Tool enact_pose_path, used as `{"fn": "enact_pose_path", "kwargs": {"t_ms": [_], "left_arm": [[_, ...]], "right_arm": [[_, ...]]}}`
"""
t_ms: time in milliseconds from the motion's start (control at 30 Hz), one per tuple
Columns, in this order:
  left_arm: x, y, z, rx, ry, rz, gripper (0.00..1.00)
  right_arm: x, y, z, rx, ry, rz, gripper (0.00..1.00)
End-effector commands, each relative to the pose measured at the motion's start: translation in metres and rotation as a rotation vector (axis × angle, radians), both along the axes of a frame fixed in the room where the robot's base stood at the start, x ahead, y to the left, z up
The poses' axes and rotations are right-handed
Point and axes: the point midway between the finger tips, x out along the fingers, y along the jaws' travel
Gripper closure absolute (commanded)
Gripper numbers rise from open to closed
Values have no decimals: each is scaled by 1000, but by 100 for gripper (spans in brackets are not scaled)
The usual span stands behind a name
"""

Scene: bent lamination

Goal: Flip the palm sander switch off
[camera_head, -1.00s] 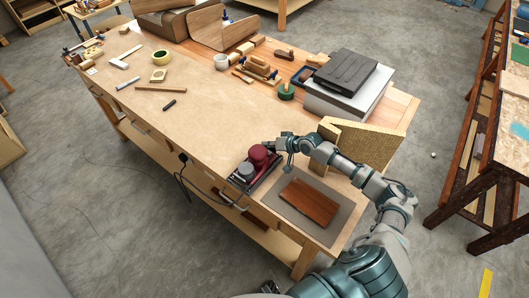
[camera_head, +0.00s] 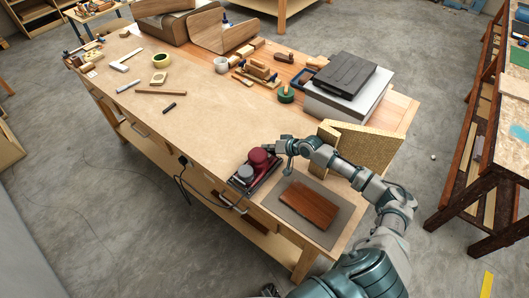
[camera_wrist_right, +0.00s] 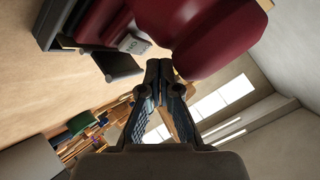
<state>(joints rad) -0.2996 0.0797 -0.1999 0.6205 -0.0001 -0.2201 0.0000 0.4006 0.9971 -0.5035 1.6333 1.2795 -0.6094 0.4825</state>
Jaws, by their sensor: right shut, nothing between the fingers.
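The palm sander (camera_head: 257,163), maroon with a grey knob and a dark base, sits near the bench's front edge. My right gripper (camera_head: 277,150) is just to its right, at the height of its upper body. In the right wrist view the sander's maroon body (camera_wrist_right: 210,35) fills the top. A small pale label (camera_wrist_right: 133,44), seemingly reading ON upside down, is on it beside a dark flat tab (camera_wrist_right: 117,65) that juts out, possibly the switch. My right gripper (camera_wrist_right: 158,70) is shut and empty, its tips close to the tab; contact cannot be told. My left gripper is out of view.
A reddish wood board (camera_head: 310,204) lies on a grey mat (camera_head: 340,222) right of the sander. An angled tan panel (camera_head: 365,145) stands behind my right arm. The sander's black cord (camera_head: 181,190) hangs off the front edge. The bench's middle left (camera_head: 215,120) is mostly clear.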

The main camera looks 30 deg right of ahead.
Motion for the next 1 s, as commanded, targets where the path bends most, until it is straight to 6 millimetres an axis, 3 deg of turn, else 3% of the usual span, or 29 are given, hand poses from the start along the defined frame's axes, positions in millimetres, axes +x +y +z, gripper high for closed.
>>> {"fn": "enact_pose_path", "kwargs": {"t_ms": [1000], "left_arm": [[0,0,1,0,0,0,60]], "right_arm": [[0,2,-7,0,0,0,100]]}}
